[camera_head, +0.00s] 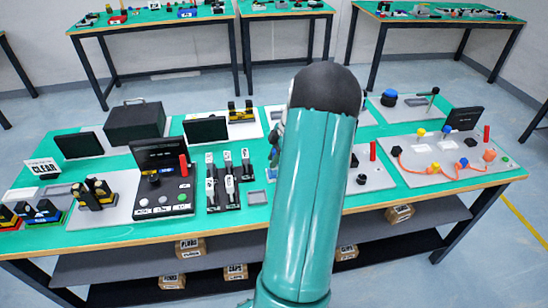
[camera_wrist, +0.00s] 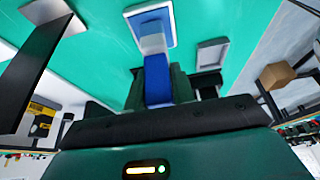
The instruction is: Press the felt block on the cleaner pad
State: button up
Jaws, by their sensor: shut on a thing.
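My gripper (camera_wrist: 158,88) is shut on a block with a blue body (camera_wrist: 158,85) and a pale grey upper part (camera_wrist: 152,42), seen in the wrist view; I take it to be the felt block. Just beyond its pale end is a flat rectangular pad with a white and blue rim (camera_wrist: 170,14), likely the cleaner pad, on the green table top. The block overlaps the pad in the picture; I cannot tell whether they touch. In the head view my arm hides most of the gripper, the block and the pad.
A small grey tray (camera_wrist: 212,54) lies beside the pad; a grey tray (camera_head: 257,199) also shows in the head view. Black switches (camera_head: 223,188) and a control panel (camera_head: 165,190) stand left of my arm. A board with orange cable (camera_head: 440,172) lies right.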

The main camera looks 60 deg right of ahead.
jog(key=shift+r, duration=3.45)
